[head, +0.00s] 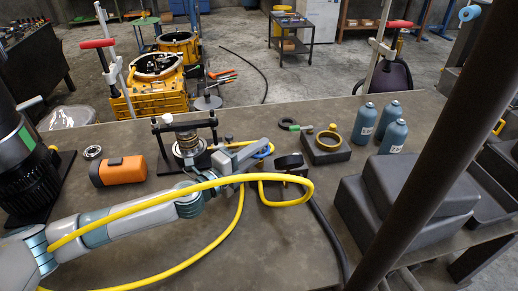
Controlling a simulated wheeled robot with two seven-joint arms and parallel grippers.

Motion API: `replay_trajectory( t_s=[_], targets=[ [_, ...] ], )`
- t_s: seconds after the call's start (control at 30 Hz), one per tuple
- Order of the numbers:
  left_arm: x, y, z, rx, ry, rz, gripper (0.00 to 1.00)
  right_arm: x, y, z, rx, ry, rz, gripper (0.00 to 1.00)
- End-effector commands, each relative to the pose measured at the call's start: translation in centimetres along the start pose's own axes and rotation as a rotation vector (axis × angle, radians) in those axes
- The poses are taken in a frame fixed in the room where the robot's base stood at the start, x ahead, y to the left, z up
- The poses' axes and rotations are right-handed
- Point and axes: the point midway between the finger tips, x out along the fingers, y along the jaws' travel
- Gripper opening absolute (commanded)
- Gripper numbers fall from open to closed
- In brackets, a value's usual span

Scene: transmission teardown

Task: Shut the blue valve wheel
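My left arm reaches in from the left across the workbench. Its gripper (291,166) is a dark shape near the bench's middle, partly covered by a yellow hose. I cannot make out whether its fingers are apart. A small blue curved piece (264,152) shows beside the wrist; I cannot tell whether it is a wheel rim or part of the arm. A light blue round thing (469,13) stands at the far top right, well away from the gripper; it may be a valve wheel, but it is too small to be sure. My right gripper is not in view.
The workbench (270,255) holds an orange box (118,171), a black press stand (184,127), a brass ring on a dark block (327,147), several blue-grey bottles (364,123) and black bins (415,185). A dark post crosses the right side. Yellow housings (155,88) stand behind.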

Motion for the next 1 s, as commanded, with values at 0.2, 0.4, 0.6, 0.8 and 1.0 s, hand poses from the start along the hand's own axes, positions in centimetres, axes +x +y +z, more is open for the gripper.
replay_trajectory(
  t_s=[0.2, 0.4, 0.6, 0.8, 1.0],
  targets=[
    [-0.01, 0.0, -0.01, 0.0, 0.0, 0.0, 0.11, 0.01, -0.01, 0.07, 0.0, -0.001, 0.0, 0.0],
    [-0.03, 0.02, -0.01, 0.0, 0.0, 0.0, 0.0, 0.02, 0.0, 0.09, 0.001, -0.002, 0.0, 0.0],
    [-0.04, 0.04, -0.01, 0.0, 0.001, 0.0, 0.0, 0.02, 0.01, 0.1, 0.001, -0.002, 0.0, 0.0],
    [-0.05, 0.06, -0.01, -0.001, 0.001, 0.001, 0.0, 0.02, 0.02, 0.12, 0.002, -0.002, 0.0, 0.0],
    [-0.05, 0.08, -0.02, -0.001, 0.001, 0.001, 0.0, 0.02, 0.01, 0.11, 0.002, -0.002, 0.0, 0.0]
  ],
)
